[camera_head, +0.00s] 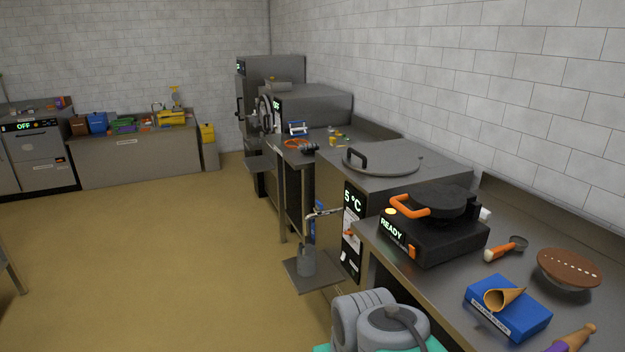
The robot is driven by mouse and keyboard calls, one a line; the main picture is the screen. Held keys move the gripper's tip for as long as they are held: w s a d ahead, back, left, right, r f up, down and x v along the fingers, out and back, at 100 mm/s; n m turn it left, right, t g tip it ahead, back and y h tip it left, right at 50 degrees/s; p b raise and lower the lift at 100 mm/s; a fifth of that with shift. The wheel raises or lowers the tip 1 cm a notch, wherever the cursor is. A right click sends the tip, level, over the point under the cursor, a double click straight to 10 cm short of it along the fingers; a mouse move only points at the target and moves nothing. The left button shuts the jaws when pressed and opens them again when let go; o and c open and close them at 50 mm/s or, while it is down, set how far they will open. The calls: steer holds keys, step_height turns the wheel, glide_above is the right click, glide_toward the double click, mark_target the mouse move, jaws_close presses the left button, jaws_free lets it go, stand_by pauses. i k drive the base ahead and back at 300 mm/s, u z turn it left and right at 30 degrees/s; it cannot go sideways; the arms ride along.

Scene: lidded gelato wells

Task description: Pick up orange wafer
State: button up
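A tan-orange wafer cone (504,298) lies on its side on a blue box (513,318), on the steel counter at the lower right. Its wide open end faces left and its tip points right. Another tan cone (577,336), partly in a purple sleeve or holder, lies at the bottom edge and is cut off by the frame. No flat wafer of a clear orange colour shows, so I cannot tell for sure which one is the orange wafer. My gripper is not in view; only grey links of my arm show at the bottom centre.
A black waffle iron (437,226) with an orange handle and a lit READY label stands left of the box. An orange-handled scoop (505,249) and a brown round-topped item (569,268) lie behind the box. A lidded well (384,160) stands farther back. The floor at left is open.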

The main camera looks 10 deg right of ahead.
mark_target(497, 299)
steer(key=z, duration=1.5)
steer(key=k, duration=0.65)
steer(key=u, duration=0.8)
steer(key=i, duration=1.15)
steer(key=u, duration=0.7)
